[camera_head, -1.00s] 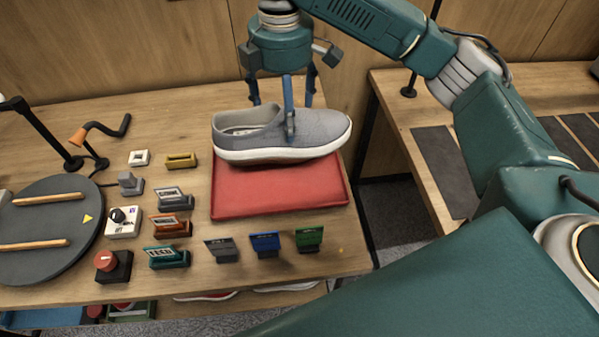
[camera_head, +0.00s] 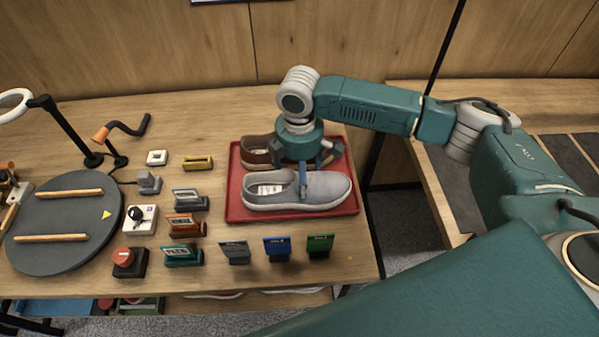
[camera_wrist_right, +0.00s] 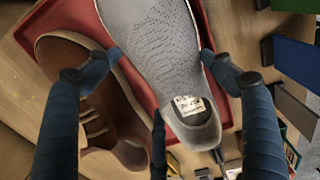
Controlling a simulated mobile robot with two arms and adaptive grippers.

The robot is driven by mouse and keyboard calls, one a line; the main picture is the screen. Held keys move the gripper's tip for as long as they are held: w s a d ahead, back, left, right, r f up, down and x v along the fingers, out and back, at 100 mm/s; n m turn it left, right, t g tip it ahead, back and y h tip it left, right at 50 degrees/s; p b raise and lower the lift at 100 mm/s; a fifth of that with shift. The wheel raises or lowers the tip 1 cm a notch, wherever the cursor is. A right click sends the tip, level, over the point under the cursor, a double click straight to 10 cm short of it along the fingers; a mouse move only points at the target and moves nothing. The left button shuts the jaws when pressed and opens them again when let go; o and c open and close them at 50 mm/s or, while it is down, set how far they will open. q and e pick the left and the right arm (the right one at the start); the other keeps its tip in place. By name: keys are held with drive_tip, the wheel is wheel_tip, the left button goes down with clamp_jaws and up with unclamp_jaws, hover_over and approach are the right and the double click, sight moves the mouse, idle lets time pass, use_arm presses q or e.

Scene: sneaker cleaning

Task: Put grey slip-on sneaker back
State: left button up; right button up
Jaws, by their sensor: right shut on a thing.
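The grey slip-on sneaker (camera_head: 325,190), with a white sole, is at the front of the red tray (camera_head: 234,207), toe to the right. I cannot tell whether it rests on the tray or is just above it. My right gripper (camera_head: 304,180) comes down on it from above and is shut on it around the middle. In the right wrist view, the sneaker (camera_wrist_right: 165,45) lies between the fingers of my right gripper (camera_wrist_right: 150,68), its heel label showing. A brown shoe (camera_head: 257,150) is behind it in the tray, partly hidden by the gripper. My left gripper is not in view.
Small label stands, including a blue one (camera_head: 277,250) and a green one (camera_head: 319,246), stand in front of the tray. A round dark turntable (camera_head: 62,215) is at the left. A gap separates this table from the right-hand table (camera_head: 425,175).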

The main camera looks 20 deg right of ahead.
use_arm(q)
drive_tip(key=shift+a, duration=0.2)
use_arm(e)
drive_tip(key=shift+a+f, duration=0.1)
drive_tip(key=shift+f, duration=0.05)
drive_tip(key=o, duration=1.7)
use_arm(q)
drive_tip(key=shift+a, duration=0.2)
use_arm(e)
drive_tip(key=shift+r, duration=0.5)
use_arm(q)
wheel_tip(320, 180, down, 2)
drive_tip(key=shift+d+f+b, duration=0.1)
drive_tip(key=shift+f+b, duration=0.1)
drive_tip(key=shift+b, duration=1.05)
use_arm(e)
wheel_tip(320, 180, up, 11)
drive_tip(key=shift+s+r, duration=0.1)
drive_tip(key=shift+s, duration=0.05)
